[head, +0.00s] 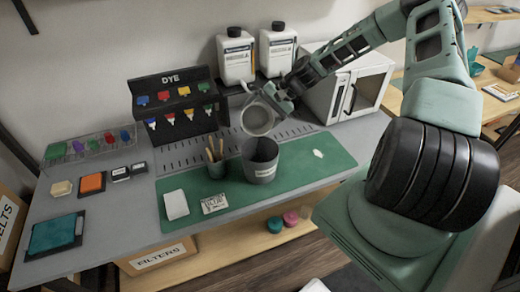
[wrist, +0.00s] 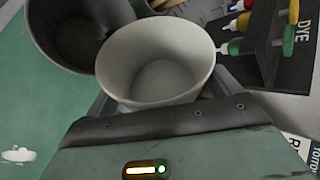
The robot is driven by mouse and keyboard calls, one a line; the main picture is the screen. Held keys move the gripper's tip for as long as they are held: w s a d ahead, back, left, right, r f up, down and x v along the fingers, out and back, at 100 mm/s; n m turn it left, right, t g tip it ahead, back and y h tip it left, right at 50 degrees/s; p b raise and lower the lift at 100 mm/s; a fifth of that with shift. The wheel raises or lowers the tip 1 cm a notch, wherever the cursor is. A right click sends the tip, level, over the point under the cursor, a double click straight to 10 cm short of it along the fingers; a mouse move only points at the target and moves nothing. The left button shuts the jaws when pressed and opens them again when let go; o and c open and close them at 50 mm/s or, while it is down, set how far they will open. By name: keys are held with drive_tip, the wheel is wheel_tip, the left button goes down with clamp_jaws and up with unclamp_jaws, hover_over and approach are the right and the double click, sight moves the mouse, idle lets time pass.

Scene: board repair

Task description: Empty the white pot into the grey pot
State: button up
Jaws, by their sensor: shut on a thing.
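The white pot (head: 257,120) is held in the air by my gripper (head: 268,96), behind and above the grey pot. It is tilted, with its mouth towards the head camera. In the wrist view the white pot (wrist: 155,85) sits between my two fingers, and its visible inside looks bare. The grey pot (head: 262,168) stands upright on the green mat (head: 310,165), with a label on its front. The grey pot also shows in the wrist view (wrist: 50,40), beside and beyond the white pot; its inside is dark, and I cannot tell what it holds.
A small white patch (head: 318,153) lies on the mat right of the grey pot. A green cup of sticks (head: 215,168) stands close on its left. The black dye rack (head: 165,88) is behind left, two white bottles (head: 236,58) behind, and a white cabinet (head: 350,85) behind right.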

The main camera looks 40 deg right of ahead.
sight(262, 133)
drive_tip(key=shift+s+a+r+n+t+h+b, duration=0.2)
drive_tip(key=shift+r+n+t+h+b, duration=0.1)
drive_tip(key=shift+r+n+t+b, duration=0.15)
idle(0.6)
drive_tip(key=shift+s+a+f+n+t+h+b, duration=0.15)
drive_tip(key=shift+s+f+n+t+h+b, duration=0.35)
drive_tip(key=shift+b, duration=0.9)
drive_tip(key=shift+w+r+m, duration=0.15)
drive_tip(key=shift+m, duration=0.1)
drive_tip(key=shift+s+a+r+t, duration=0.15)
drive_tip(key=shift+s+r+t, duration=0.05)
drive_tip(key=shift+r+t, duration=0.05)
drive_tip(key=shift+s+a+r+n+t+b, duration=0.4)
drive_tip(key=shift+s+r+t+b, duration=0.15)
drive_tip(key=shift+s+r, duration=0.25)
drive_tip(key=shift+f, duration=0.1)
drive_tip(key=shift+s+a+f+n+t+h+b, duration=0.2)
drive_tip(key=shift+s+f+n+t+h+b, duration=0.3)
drive_tip(key=shift+b, duration=0.55)
drive_tip(key=shift+a+r+t, duration=0.1)
drive_tip(key=shift+r+t, duration=0.25)
